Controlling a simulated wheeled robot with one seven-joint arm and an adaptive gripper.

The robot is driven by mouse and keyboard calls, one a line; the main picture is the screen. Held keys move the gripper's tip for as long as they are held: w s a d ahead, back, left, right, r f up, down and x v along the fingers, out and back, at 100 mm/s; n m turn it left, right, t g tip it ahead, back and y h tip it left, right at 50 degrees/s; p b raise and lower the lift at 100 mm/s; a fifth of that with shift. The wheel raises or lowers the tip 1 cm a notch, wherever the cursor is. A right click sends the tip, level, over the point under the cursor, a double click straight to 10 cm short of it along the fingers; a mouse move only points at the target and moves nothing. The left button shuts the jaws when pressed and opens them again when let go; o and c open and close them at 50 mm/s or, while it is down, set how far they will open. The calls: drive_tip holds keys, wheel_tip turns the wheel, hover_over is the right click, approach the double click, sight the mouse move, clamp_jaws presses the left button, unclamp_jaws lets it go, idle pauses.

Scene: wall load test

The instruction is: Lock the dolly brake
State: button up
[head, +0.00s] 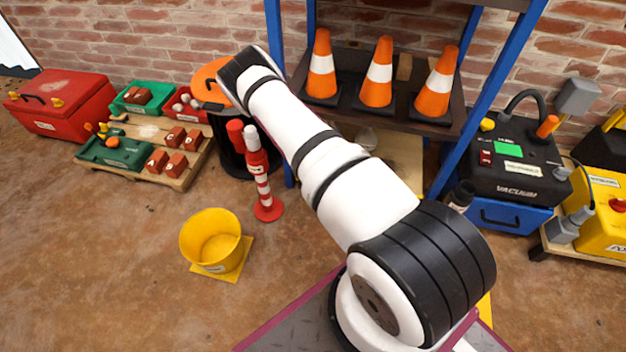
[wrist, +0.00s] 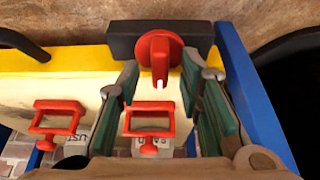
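In the wrist view my gripper (wrist: 162,74) is open, with its two green-padded fingers spread to the left and right. A red knob (wrist: 154,46) on a dark block (wrist: 124,42) shows just beyond and between the fingertips. A narrow red tab points down from it. Gaps show on both sides, and I cannot tell how far off the knob is. I cannot tell for sure whether this is the dolly brake. In the head view my gripper is out of sight.
Two red clamp-like frames (wrist: 57,118) (wrist: 148,120) lie below the knob. A blue bar (wrist: 252,95) runs close to the right finger. In the head view, a blue rack (head: 497,80) holds orange cones (head: 377,75). A yellow bucket (head: 208,240) stands on open floor to the left.

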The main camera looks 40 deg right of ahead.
drive_tip(key=shift+f, duration=0.1)
drive_tip(key=shift+c, duration=0.5)
clamp_jaws()
drive_tip(key=n, duration=0.2)
drive_tip(key=n+t+y+p, duration=0.1)
drive_tip(key=n, duration=0.1)
drive_tip(key=shift+d+n+y, duration=0.2)
drive_tip(key=shift+n+y, duration=0.1)
drive_tip(key=shift+n, duration=0.1)
drive_tip(key=n+y, duration=0.1)
drive_tip(key=n, duration=0.2)
drive_tip(key=shift+d+n+t, duration=0.1)
drive_tip(key=shift+n+t, duration=0.3)
drive_tip(key=n+y, duration=0.1)
drive_tip(key=n, duration=0.3)
drive_tip(key=shift+d+y, duration=0.1)
drive_tip(key=shift+y, duration=0.3)
drive_tip(key=shift+d+n+g+y, duration=0.1)
drive_tip(key=shift+n+g+y, duration=0.4)
drive_tip(key=shift+n, duration=1.3)
